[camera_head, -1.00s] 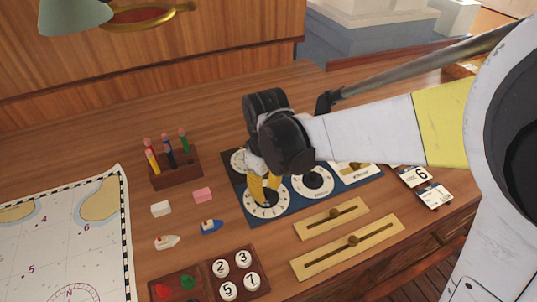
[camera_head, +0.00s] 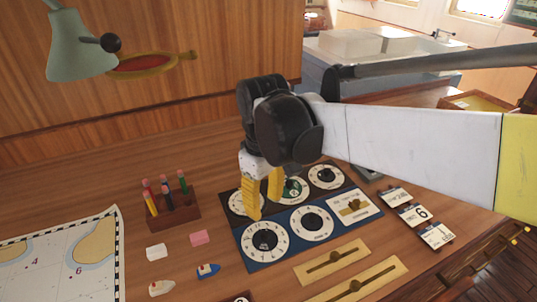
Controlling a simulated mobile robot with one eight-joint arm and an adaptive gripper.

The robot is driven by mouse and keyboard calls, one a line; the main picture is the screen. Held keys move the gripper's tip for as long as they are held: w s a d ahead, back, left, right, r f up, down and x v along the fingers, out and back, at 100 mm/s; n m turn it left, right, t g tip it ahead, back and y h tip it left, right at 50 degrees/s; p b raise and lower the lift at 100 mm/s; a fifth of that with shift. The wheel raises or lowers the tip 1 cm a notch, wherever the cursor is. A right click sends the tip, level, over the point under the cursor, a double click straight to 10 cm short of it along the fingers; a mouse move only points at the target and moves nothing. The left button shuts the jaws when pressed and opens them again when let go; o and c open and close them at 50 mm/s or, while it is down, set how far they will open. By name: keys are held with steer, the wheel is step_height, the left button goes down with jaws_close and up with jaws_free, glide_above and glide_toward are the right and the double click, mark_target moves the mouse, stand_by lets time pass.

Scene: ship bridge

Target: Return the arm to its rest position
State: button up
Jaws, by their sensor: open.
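My gripper (camera_head: 264,212) has two yellow fingers that hang down, spread apart with nothing between them. It is over the left part of the blue and black dial panel (camera_head: 254,262). Its fingers cover part of the left dials. My arm (camera_head: 410,145) reaches in from the right, its white link crossing over the desk behind the panel's right side.
A pen block (camera_head: 178,215) with several pens stands left of the panel. A pink eraser (camera_head: 199,238), white block (camera_head: 156,252) and blue boat (camera_head: 208,270) lie nearby. A chart (camera_head: 95,250) is at left, slider plates (camera_head: 333,262) in front, cards (camera_head: 415,215) at right. A lamp (camera_head: 80,48) hangs upper left.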

steer(key=shift+r, duration=0.4)
steer(key=s+d+m+t, duration=0.3)
steer(key=s+d+m, duration=0.1)
steer(key=d, duration=0.6)
steer(key=s+d+m+t, duration=0.4)
steer(key=d+m, duration=0.2)
steer(key=d, duration=0.5)
steer(key=shift+d+f, duration=0.25)
steer(key=shift+f, duration=0.2)
